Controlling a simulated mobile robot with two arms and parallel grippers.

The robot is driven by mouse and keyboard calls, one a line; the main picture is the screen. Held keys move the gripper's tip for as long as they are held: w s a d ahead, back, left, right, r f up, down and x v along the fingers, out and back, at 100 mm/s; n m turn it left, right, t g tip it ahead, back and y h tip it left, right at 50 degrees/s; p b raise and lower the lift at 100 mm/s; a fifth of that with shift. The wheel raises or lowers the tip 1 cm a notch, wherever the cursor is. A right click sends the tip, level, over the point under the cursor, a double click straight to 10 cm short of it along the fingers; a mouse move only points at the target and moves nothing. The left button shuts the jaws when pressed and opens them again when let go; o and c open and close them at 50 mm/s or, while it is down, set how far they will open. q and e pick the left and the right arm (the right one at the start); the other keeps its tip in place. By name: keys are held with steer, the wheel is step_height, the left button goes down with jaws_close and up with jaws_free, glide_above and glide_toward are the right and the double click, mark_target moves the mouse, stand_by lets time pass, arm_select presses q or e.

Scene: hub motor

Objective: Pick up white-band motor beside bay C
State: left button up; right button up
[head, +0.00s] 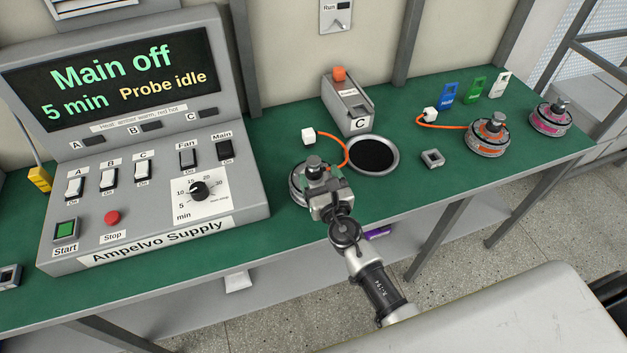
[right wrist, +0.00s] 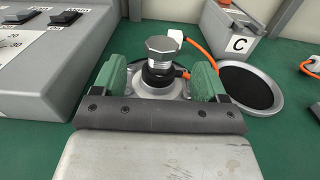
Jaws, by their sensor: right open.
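A motor (head: 297,184) with a grey body and a dark metal shaft top stands on the green bench, just left of the round black pad beside bay C (head: 359,124). Its band is mostly hidden by my gripper, so I cannot tell its colour. In the right wrist view the motor's shaft (right wrist: 160,50) stands upright between the green finger pads. My right gripper (head: 320,181) is over the motor, open, with one finger on each side of the shaft; I cannot tell whether they touch the body. An orange cable with a white plug (head: 308,135) lies behind. My left gripper is not in view.
The round black-centred dish (head: 397,159) sits close on the right. The Ampelvo Supply console (head: 150,215) stands close on the left. An orange-band motor (head: 488,139), a pink-band motor (head: 551,118) and a small square metal nut (head: 432,158) are farther right.

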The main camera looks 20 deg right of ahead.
mark_target(317, 169)
steer(key=w, duration=0.4)
steer(key=shift+w, duration=0.4)
steer(key=shift+s+r, duration=0.1)
steer(key=shift+c, duration=1.2)
jaws_close()
steer(key=shift+r, duration=0.25)
